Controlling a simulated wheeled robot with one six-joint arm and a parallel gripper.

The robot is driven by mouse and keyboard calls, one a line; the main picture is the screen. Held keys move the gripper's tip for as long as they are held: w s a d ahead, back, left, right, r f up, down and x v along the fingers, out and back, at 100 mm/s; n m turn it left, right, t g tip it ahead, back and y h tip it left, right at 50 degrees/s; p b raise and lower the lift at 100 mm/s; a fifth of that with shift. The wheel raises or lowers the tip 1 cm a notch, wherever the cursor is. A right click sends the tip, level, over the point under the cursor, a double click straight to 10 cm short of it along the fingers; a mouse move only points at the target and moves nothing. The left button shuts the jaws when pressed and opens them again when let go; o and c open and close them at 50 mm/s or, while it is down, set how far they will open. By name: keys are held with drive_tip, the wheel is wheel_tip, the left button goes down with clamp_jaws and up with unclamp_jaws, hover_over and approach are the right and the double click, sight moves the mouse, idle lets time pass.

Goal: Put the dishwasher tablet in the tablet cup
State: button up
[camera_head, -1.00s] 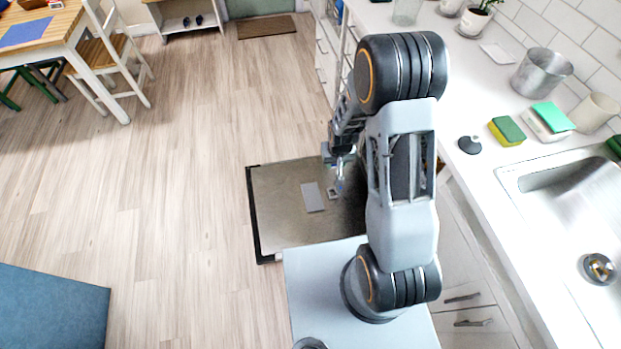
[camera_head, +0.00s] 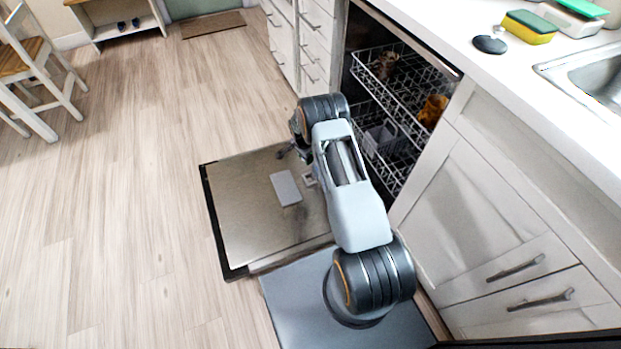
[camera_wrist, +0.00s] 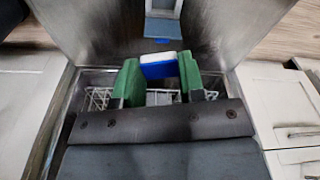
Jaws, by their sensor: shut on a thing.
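In the wrist view, my gripper (camera_wrist: 158,76) has green fingers shut on the blue-and-white dishwasher tablet (camera_wrist: 160,64). The tablet is held by its two sides, above the open dishwasher door. In the head view, the tablet is hidden behind my arm. The tablet cup (camera_head: 309,179) is a small square recess in the lowered door, beside a flat grey flap (camera_head: 286,188). A grey-blue rectangular part of the dispenser shows beyond the tablet in the wrist view; I cannot tell if the cup itself shows there. The tablet appears apart from the door.
The open dishwasher door (camera_head: 240,213) lies flat over the floor. Dishwasher racks (camera_head: 392,90) hold a few dishes at the right of my arm. White cabinets (camera_head: 470,215) and a counter edge bound the right side.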

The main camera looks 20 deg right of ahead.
drive_tip(key=shift+w+d+f+m+b, duration=0.2)
drive_tip(key=shift+d+f+m+b, duration=0.25)
drive_tip(key=shift+f+b, duration=1.35)
drive_tip(key=shift+w+d+f+m+b, duration=0.25)
drive_tip(key=shift+f+m+b, duration=0.35)
drive_tip(key=shift+f, duration=2.25)
drive_tip(key=shift+w+d+f+m+b, duration=0.15)
drive_tip(key=shift+d+f+m+b, duration=0.35)
drive_tip(key=shift+f+b, duration=1.3)
drive_tip(key=shift+a+f+p, duration=0.1)
drive_tip(key=shift+f+p, duration=0.4)
drive_tip(key=shift+f, duration=0.1)
drive_tip(key=shift+b, duration=0.75)
drive_tip(key=o, duration=1.1)
drive_tip(key=shift+c, duration=0.2)
drive_tip(key=shift+r, duration=0.1)
wheel_tip(320, 180, up, 14)
drive_tip(key=a+p, duration=0.1)
drive_tip(key=p, duration=0.4)
drive_tip(key=shift+a, duration=0.2)
